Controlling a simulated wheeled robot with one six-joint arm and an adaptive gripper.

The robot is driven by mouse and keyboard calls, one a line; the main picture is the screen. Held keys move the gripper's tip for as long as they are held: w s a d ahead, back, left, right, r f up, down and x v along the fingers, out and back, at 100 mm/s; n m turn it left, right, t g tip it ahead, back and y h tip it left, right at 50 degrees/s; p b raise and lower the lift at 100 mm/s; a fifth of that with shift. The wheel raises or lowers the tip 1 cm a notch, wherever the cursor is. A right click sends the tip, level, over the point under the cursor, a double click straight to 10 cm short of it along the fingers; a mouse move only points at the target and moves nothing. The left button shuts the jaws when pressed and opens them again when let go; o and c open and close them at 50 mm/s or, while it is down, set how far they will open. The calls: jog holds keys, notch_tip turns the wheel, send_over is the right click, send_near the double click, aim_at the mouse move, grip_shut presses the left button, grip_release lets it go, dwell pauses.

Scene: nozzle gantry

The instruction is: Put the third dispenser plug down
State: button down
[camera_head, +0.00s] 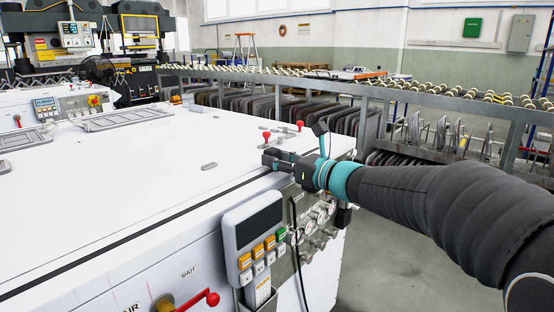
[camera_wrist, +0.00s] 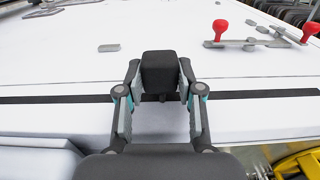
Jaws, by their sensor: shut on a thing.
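My gripper (camera_wrist: 158,75) is shut on a dark grey, block-shaped plug (camera_wrist: 159,72), which sits between the two fingertips in the wrist view. A small dark stub shows below the block, near a black strip (camera_wrist: 60,98) along the white top. In the head view my gripper (camera_head: 276,159) is at the right front part of the white machine top (camera_head: 130,180), just over the black strip. The plug is hard to make out there. I cannot tell whether the plug touches the top.
Two red-knobbed levers (camera_head: 266,137) stand on the top behind my gripper; they also show in the wrist view (camera_wrist: 220,29). A flat grey piece (camera_head: 209,166) lies to the left. A keypad panel (camera_head: 253,235) and gauges are on the front face. A roller conveyor (camera_head: 330,80) runs behind.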

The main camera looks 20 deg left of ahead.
jog(key=shift+f+b, duration=0.45)
jog(key=shift+f, duration=0.05)
jog(key=c, duration=0.7)
grip_release()
jog(key=shift+c, duration=0.2)
jog(key=shift+r, duration=0.1)
